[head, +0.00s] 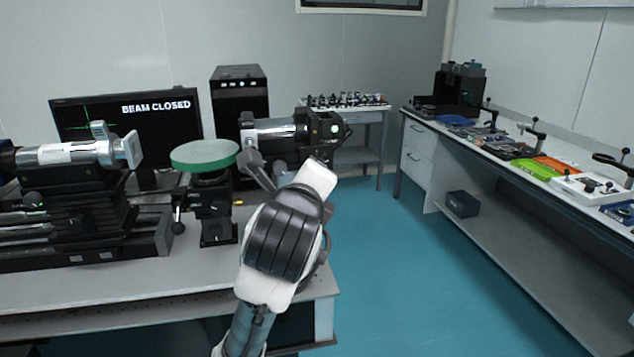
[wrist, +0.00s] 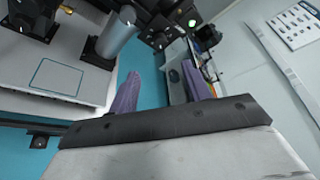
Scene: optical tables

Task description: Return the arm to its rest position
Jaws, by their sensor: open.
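My arm reaches up over the front right of the near optical table (head: 90,300) in the head view. My wrist hides much of my gripper there. In the wrist view my gripper (wrist: 161,88) shows two purple fingers spread apart, with nothing between them. The fingers point past the table's edge, with blue floor and equipment beyond. I cannot tell whether the gripper touches anything.
Close to my wrist are a black cylindrical device (head: 275,130) with a green light and a green disc (head: 204,154) on a post. A monitor (head: 130,135) reads "BEAM CLOSED". A side bench (head: 540,165) stands right; blue floor (head: 400,270) between is clear.

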